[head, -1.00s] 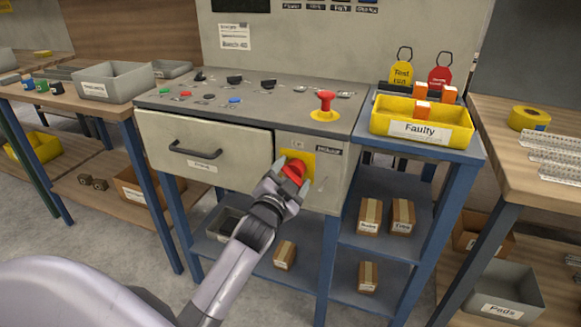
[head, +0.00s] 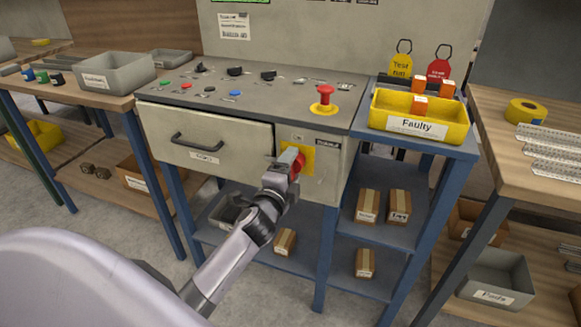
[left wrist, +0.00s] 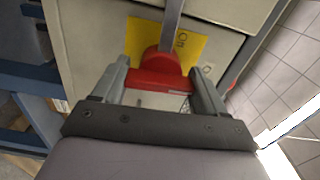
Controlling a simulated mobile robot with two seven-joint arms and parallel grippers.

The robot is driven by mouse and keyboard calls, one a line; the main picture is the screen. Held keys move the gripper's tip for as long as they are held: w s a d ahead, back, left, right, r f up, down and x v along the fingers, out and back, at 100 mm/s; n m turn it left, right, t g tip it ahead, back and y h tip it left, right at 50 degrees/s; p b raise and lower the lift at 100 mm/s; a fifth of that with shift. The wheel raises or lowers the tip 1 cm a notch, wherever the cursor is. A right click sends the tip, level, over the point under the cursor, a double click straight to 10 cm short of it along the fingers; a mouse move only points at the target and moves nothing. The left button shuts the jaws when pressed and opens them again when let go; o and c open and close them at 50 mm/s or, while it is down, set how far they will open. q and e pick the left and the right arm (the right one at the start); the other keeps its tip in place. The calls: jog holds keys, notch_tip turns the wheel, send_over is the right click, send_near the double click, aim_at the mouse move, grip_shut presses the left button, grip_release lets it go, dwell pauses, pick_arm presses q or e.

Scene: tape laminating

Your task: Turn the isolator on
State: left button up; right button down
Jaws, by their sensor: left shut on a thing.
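The isolator is a red rotary handle (head: 298,165) on a yellow plate (head: 308,158) on the front of the console, right of the drawer. My left gripper (head: 290,160) is at the handle, its fingers shut on it and partly hiding it in the head view. In the left wrist view the red handle (left wrist: 158,75) sits between the two fingers (left wrist: 156,84), its bar lying across the picture. The yellow plate (left wrist: 190,45) shows behind it. My right gripper is not in view.
A red mushroom button (head: 325,97) stands on the console top above the isolator. A drawer with a black handle (head: 195,146) is to the left. A yellow "Faulty" bin (head: 455,133) with orange blocks is to the right. Boxes stand on the shelves below.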

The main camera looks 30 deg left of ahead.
pick_arm(q)
jog(key=shift+r+m, duration=0.15)
jog(key=shift+m, duration=0.35)
jog(key=o, duration=1.5)
jog(key=shift+w, duration=0.1)
jog(key=v, duration=0.7)
jog(key=s+d+f+n+g+h+p, duration=0.3)
jog(key=s+d+n+p, duration=0.3)
jog(key=s, duration=0.4)
jog(key=s+d+f+n+g+h+p, duration=0.3)
jog(key=s+d+f+n+g+p, duration=0.1)
jog(key=s, duration=0.6)
jog(key=d+f+n+p, duration=0.1)
jog(key=d+n, duration=0.1)
jog(key=n, duration=0.1)
jog(key=shift+s+d+p, duration=0.2)
jog(key=shift+d+p, duration=0.15)
jog(key=shift+d, duration=0.05)
